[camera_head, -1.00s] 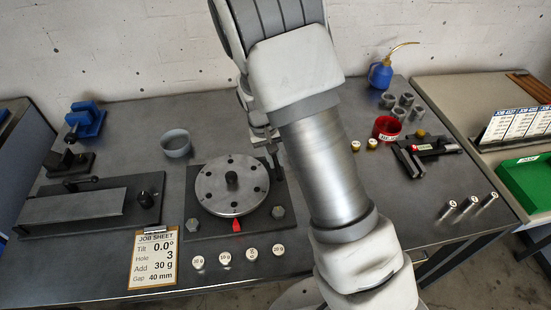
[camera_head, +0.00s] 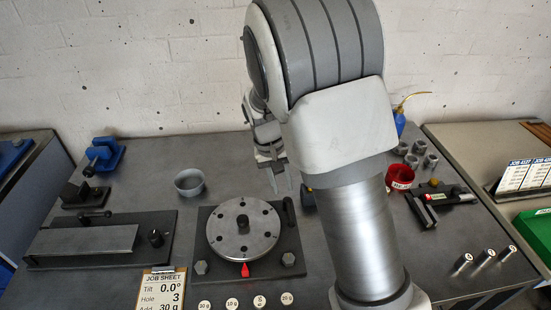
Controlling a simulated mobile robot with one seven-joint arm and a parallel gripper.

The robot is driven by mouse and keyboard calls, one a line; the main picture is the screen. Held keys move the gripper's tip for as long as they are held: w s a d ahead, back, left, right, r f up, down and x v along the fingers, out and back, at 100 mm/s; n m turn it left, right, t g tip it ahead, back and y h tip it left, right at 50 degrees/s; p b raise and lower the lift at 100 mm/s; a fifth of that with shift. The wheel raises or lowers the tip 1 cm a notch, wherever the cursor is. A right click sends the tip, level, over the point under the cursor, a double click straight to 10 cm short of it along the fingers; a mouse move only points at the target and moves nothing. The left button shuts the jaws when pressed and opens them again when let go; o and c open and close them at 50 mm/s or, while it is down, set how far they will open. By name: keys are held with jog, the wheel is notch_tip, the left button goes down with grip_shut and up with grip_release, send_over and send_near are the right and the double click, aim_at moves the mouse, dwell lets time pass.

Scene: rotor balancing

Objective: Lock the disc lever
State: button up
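The round grey disc (camera_head: 243,231) with several holes and a dark centre hub sits on a dark base plate (camera_head: 209,272). A black lever (camera_head: 289,211) stands upright at the plate's right side, beside the disc. A red pointer (camera_head: 245,270) is at the disc's front edge. My gripper (camera_head: 281,187) hangs just behind and above the lever, its fingers pointing down. The two fingers look apart with nothing between them. The gripper appears clear of the lever, though the exact gap cannot be told.
Several numbered weights (camera_head: 232,304) lie in front of the plate. The job sheet (camera_head: 161,289) is at front left, a grey ring cup (camera_head: 189,182) behind left. A red cup (camera_head: 400,177) and black fixture (camera_head: 436,200) are to the right, partly beyond my arm.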

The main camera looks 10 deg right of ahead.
notch_tip(320, 180, up, 9)
jog(key=a, duration=0.1)
jog(key=shift+a+f+p, duration=0.15)
jog(key=shift+a+p, duration=0.2)
jog(key=s+d+r+t+y, duration=0.2)
jog(key=s+d+r, duration=0.4)
jog(key=s+r, duration=0.45)
jog(key=s+d+t, duration=0.2)
jog(key=s+t, duration=0.1)
jog(key=s, duration=0.9)
jog(key=shift+t, duration=0.3)
jog(key=shift+s+r, duration=0.1)
